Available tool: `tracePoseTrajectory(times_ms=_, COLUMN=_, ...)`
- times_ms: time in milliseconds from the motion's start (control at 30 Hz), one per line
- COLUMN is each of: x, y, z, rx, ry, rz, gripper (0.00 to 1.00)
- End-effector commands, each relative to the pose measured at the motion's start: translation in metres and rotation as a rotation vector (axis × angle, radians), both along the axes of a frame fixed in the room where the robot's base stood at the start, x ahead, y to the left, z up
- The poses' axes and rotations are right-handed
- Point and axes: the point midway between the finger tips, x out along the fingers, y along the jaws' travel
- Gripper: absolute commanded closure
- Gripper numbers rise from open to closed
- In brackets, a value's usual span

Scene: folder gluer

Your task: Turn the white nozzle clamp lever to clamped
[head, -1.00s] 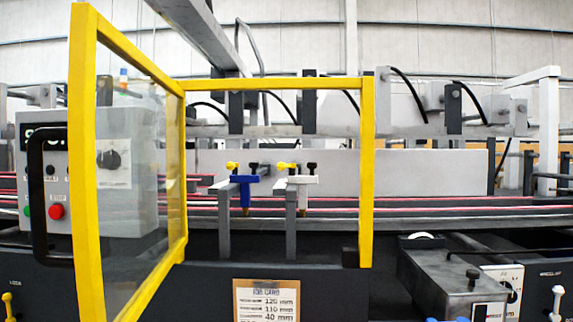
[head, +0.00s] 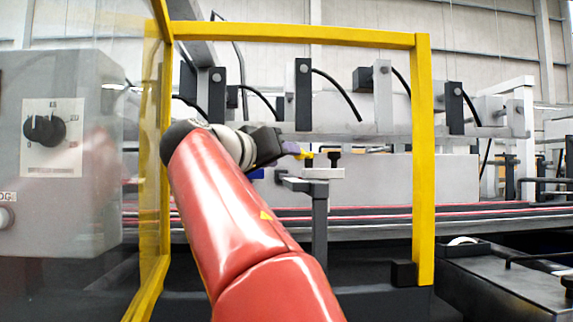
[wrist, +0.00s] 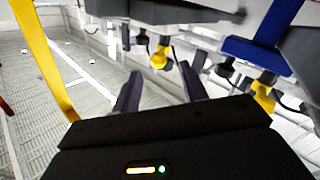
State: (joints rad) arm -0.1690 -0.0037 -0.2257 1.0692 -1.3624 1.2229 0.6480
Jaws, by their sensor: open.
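The white nozzle (head: 327,174) sits on a grey post behind the yellow guard frame. Its yellow clamp lever (head: 307,155) shows just past my fingertips, and a black knob (head: 333,158) stands beside it. My gripper (head: 296,148) is open, reaching from the left towards the lever. In the wrist view, this yellow lever (wrist: 160,54) appears between and beyond the two dark fingers, apparently untouched. The blue nozzle (wrist: 255,55) with its own yellow lever (wrist: 264,92) is at the right there. In the head view the blue nozzle is mostly hidden by my arm.
The yellow guard frame (head: 423,170) surrounds the opening, with its post to the right of my arm. The clear door (head: 80,250) stands open at the left, before a grey control box (head: 75,80). Grey rails and hoses run behind the nozzles.

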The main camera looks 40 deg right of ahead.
Motion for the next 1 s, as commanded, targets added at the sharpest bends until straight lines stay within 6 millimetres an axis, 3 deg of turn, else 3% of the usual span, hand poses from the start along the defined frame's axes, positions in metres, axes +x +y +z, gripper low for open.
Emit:
tracePoseTrajectory(times_ms=500, x=0.021, y=-0.063, z=0.004, rx=-0.005, ry=-0.004, rz=-0.008, gripper=0.57)
tracePoseTrajectory(times_ms=867, x=0.024, y=-0.071, z=0.002, rx=-0.004, ry=-0.006, rz=-0.004, gripper=0.57)
tracePoseTrajectory(times_ms=1000, x=0.024, y=-0.07, z=0.002, rx=-0.005, ry=-0.005, rz=-0.004, gripper=0.71)
